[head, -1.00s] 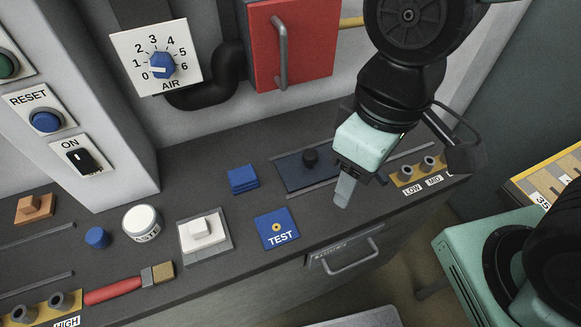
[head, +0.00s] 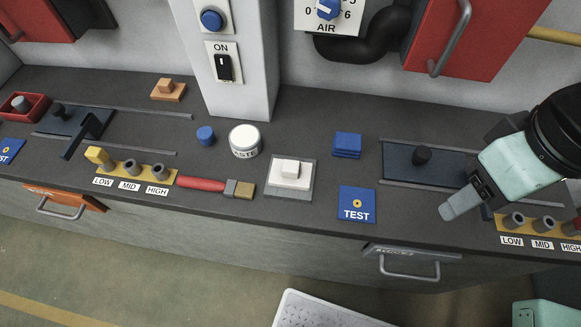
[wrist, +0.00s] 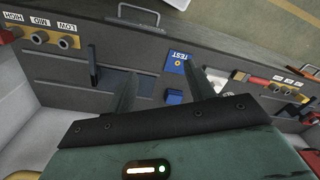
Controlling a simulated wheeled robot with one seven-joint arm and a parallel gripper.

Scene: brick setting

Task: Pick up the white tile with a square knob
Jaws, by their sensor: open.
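The white tile with a square knob (head: 290,172) lies on a grey square base on the dark bench, near the middle of the head view. In the wrist view the white tile (wrist: 241,76) shows partly, just right of the right finger. My gripper (head: 460,203) is open and empty above the bench. It is well to the right of the tile, beyond the blue TEST plate (head: 357,204). In the wrist view its two fingers (wrist: 162,68) stand apart with the TEST plate seen beyond them.
A red-handled brush (head: 215,187) and white paste jar (head: 245,140) are left of the tile. Blue stacked plates (head: 347,144) lie to its right. A dark slider plate (head: 410,163) with a knob and a yellow socket strip (head: 535,222) are near my gripper.

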